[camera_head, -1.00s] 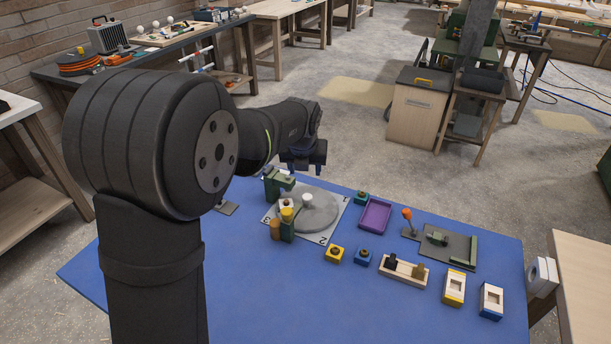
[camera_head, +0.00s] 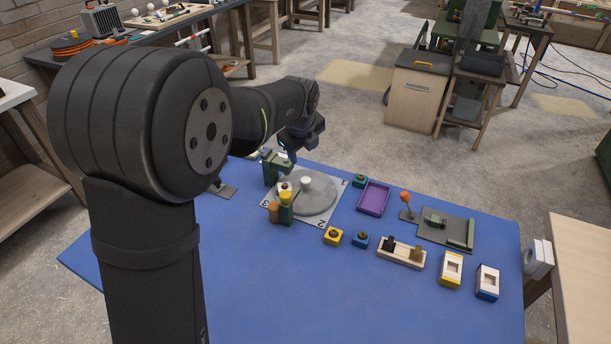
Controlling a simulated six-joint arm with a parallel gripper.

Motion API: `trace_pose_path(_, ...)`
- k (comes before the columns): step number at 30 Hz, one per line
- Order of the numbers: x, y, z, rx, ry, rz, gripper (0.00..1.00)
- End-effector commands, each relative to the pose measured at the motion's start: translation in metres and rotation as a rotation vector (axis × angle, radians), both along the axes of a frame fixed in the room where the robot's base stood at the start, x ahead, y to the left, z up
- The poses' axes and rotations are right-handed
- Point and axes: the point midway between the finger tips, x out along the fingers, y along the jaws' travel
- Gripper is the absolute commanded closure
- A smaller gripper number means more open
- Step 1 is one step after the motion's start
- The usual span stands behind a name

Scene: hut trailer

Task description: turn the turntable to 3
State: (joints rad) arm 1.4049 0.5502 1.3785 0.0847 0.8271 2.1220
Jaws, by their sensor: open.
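The turntable (camera_head: 322,203) is a grey disc with a white knob (camera_head: 306,184) in its middle. It lies on a pale plate (camera_head: 338,197) marked 1 at the far right corner, 2 at the near corner and 3 at the left. A small white block with a dark top (camera_head: 284,187) shows at the disc's left side; its exact resting place is unclear. My gripper (camera_head: 288,153) is open, above and behind the disc near the green clamp-like fixture (camera_head: 275,168). It looks apart from the knob. Its fingers are small and partly unclear.
A green post with a yellow top (camera_head: 286,206) and a brown peg (camera_head: 273,212) stand at the disc's near left. A purple tray (camera_head: 373,198) and a green block (camera_head: 360,181) lie right. Yellow (camera_head: 333,237) and blue (camera_head: 361,240) blocks lie nearer. The front blue tabletop is clear.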

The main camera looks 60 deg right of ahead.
Motion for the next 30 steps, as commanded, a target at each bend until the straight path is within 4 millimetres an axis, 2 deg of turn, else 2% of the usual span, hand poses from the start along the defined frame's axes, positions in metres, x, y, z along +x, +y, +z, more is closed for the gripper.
trace_pose_path(30,0.0001,-0.0001,-0.0001,-0.254,0.741,1.893,0.49)
